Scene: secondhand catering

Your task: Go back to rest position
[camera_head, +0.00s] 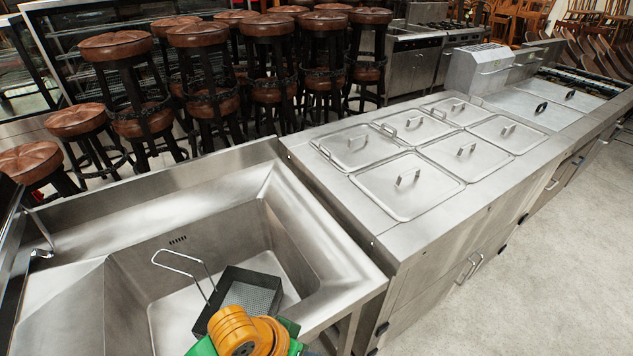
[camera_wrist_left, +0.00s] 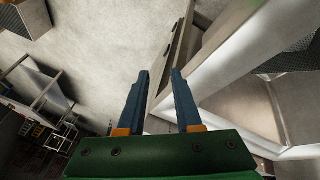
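My left gripper (camera_wrist_left: 160,73) shows in the left wrist view, with its two blue fingers apart and nothing between them. It is outside the sink, with grey floor and a steel edge behind the fingers. In the head view, only an orange and green part of my arm shows at the bottom, in front of the sink; no fingertips show there. My right gripper is in neither view.
A steel sink (camera_head: 130,225) holds a dark mesh basket (camera_head: 250,295) with a wire handle. A steel counter (camera_head: 340,215) with several lidded pans adjoins it on the right. Bar stools (camera_head: 205,85) stand behind. Floor (camera_head: 560,250) at right is clear.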

